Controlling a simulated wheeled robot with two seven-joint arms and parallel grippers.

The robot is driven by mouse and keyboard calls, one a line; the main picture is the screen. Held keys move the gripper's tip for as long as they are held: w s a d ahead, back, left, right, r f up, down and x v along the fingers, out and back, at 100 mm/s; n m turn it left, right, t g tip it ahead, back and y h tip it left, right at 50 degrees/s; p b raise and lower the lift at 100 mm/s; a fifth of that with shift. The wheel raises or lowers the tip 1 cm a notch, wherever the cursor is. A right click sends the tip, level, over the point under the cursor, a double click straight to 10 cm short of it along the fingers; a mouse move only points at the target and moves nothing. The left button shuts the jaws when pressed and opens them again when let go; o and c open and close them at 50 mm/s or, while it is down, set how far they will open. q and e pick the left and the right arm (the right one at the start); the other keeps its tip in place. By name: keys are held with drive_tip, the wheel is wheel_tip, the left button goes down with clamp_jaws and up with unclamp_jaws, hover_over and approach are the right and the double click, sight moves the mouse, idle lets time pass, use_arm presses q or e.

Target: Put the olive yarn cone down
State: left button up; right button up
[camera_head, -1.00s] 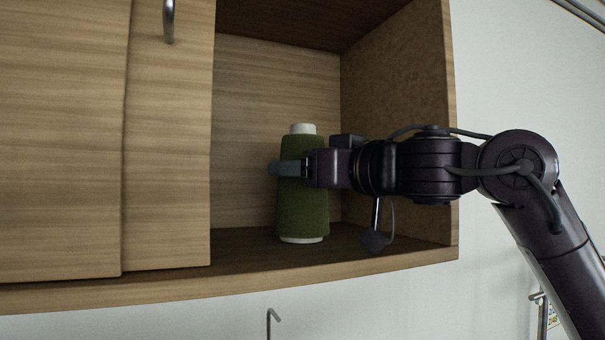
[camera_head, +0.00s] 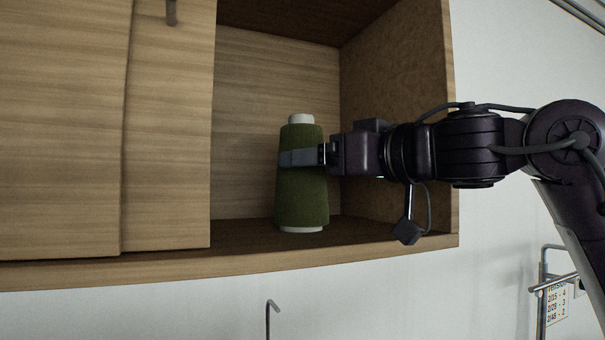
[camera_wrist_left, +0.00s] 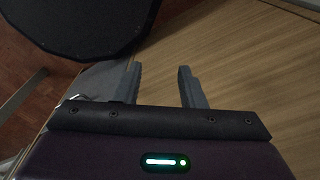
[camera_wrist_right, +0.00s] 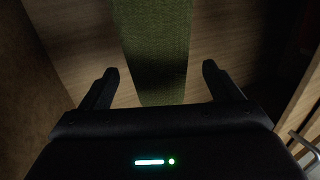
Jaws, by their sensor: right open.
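The olive yarn cone (camera_head: 302,195) stands upright on the floor of the open wall cabinet, its white core showing at top and bottom. My right gripper (camera_head: 298,158) reaches in from the right at the cone's upper half, one finger across its front. In the right wrist view the fingers (camera_wrist_right: 158,80) are spread wide, with the green cone (camera_wrist_right: 155,45) ahead between them and a gap on each side. My left gripper (camera_wrist_left: 160,78) shows only in its own wrist view, fingers apart with nothing between them.
The cabinet shelf (camera_head: 235,238) is bare to the left of the cone. A sliding door (camera_head: 165,130) covers the cabinet's left part, and the side wall (camera_head: 395,110) stands close behind my right arm. In the left wrist view a dark rounded object (camera_wrist_left: 85,25) is near.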

drive_tip(key=b+v, duration=0.2)
drive_tip(key=v, duration=0.5)
drive_tip(key=shift+s+d+r, duration=0.2)
drive_tip(key=shift+d, duration=0.1)
drive_tip(key=shift+d, duration=0.1)
